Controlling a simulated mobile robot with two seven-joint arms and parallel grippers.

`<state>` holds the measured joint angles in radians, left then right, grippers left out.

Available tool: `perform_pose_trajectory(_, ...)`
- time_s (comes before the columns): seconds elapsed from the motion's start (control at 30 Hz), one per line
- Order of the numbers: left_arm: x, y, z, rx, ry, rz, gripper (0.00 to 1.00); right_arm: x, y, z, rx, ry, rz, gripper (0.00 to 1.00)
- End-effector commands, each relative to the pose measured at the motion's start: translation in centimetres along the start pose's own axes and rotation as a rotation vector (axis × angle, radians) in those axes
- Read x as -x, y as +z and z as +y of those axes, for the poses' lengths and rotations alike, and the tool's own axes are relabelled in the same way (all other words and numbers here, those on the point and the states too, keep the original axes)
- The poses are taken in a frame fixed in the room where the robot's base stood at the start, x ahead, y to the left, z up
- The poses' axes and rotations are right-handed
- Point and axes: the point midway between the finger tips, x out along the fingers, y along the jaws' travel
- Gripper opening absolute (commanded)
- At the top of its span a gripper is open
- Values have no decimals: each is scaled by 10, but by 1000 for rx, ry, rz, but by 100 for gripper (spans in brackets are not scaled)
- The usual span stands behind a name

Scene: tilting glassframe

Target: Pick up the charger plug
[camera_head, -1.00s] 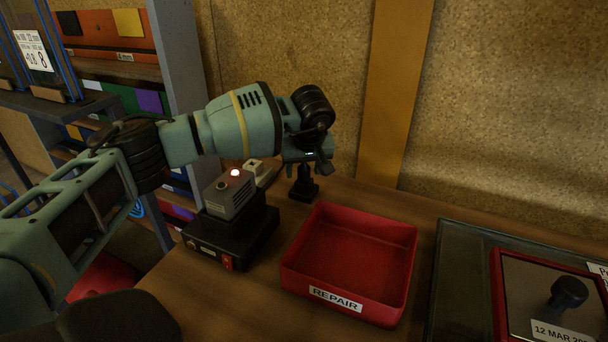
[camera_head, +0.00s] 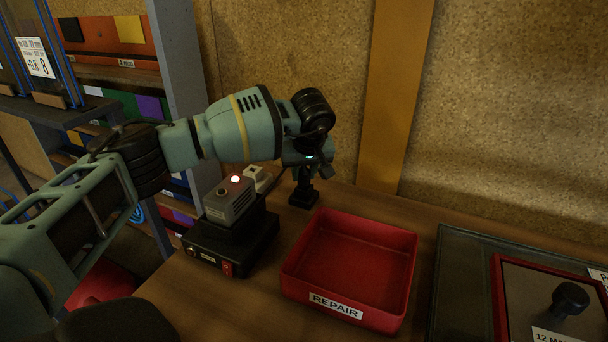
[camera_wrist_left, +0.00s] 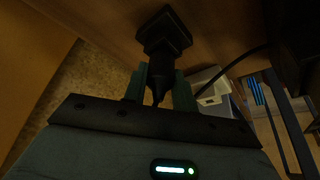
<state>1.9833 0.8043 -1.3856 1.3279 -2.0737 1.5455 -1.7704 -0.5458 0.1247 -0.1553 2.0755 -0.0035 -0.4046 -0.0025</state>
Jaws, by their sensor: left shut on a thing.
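The charger plug (camera_head: 304,193) appears to be the black block with a narrow upper stem, on the wooden table behind the red tray. It also shows in the left wrist view (camera_wrist_left: 163,38), with its tapered stem between my fingers. My left gripper (camera_head: 305,172) points down from above and is shut on the plug's stem. The two fingers show in the left wrist view (camera_wrist_left: 158,88), one on each side of the stem. I cannot tell whether the plug's base touches the table. My right gripper is not in view.
A grey charger box (camera_head: 230,202) with a red light sits on a black base (camera_head: 225,250) left of the plug. A small white block (camera_head: 257,178) stands behind it. A red REPAIR tray (camera_head: 350,308) is in front. A corkboard wall (camera_head: 290,60) rises behind.

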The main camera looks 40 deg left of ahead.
Motion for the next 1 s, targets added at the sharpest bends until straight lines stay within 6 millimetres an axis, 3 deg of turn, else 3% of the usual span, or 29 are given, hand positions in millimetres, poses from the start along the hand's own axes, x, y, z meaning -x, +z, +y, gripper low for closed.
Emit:
perform_pose_trajectory(0.23, 29, -10, 0, -1, 2, 0, 5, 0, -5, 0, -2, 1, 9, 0)
perform_pose_trajectory(1.0, 84, 98, -55, -3, 0, 0, 5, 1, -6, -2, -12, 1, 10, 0)
